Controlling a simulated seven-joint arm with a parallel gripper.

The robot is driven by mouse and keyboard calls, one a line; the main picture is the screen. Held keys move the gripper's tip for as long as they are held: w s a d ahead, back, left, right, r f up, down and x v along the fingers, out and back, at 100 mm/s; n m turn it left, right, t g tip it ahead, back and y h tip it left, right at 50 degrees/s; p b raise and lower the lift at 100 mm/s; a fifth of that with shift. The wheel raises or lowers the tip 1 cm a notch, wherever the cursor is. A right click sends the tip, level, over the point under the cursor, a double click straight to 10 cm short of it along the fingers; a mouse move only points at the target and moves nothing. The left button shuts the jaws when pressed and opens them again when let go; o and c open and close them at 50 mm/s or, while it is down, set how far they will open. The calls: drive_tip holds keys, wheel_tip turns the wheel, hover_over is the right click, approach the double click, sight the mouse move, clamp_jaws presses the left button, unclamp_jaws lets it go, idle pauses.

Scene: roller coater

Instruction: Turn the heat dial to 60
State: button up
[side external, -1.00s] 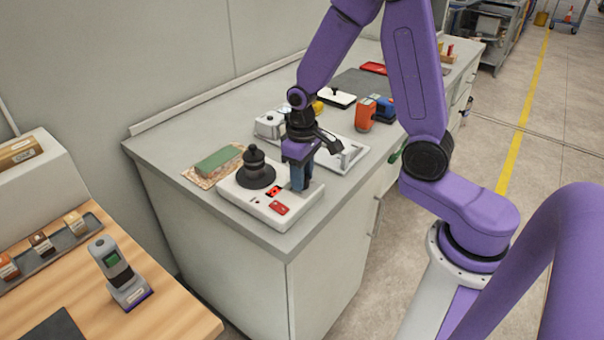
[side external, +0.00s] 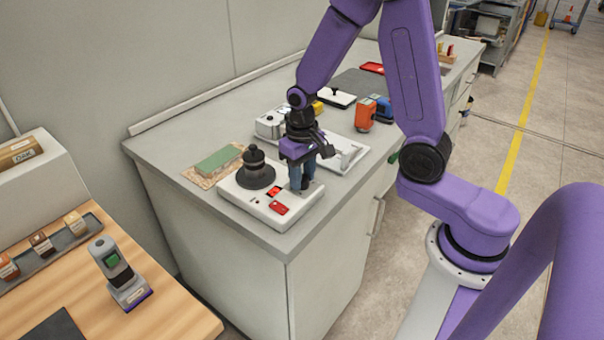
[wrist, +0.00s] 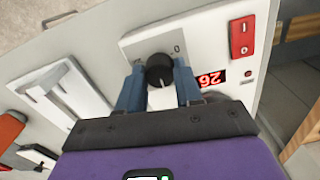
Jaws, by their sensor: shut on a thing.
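The heat dial is a small black round knob (wrist: 159,69) on the white control unit (side external: 236,196). In the wrist view it sits between the two blue-grey fingers of my gripper (wrist: 159,80), and my gripper is shut on it. In the side view my gripper (side external: 301,186) points down at the right part of the unit, and its fingers hide the dial. A red-lit display (wrist: 210,79) beside the dial shows two digits, tilted and upside down, that I cannot read surely. A red switch (wrist: 242,37) is near it.
A black stepped cylinder (side external: 255,170) stands on the unit's left part. A green block (side external: 218,161) lies left of the unit. The counter's front edge is close.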

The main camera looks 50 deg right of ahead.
drive_tip(key=o, duration=1)
drive_tip(key=shift+o, duration=0.2)
wheel_tip(320, 180, up, 17)
drive_tip(key=shift+r, duration=0.2)
drive_tip(key=s+a+f+n, duration=0.2)
drive_tip(key=s+n, duration=0.5)
drive_tip(key=s, duration=0.4)
drive_tip(key=s+a+f+n, duration=0.2)
drive_tip(key=s+f+n, duration=0.3)
drive_tip(key=s, duration=0.6)
drive_tip(key=shift+f+n, duration=0.15)
drive_tip(key=shift+n, duration=0.95)
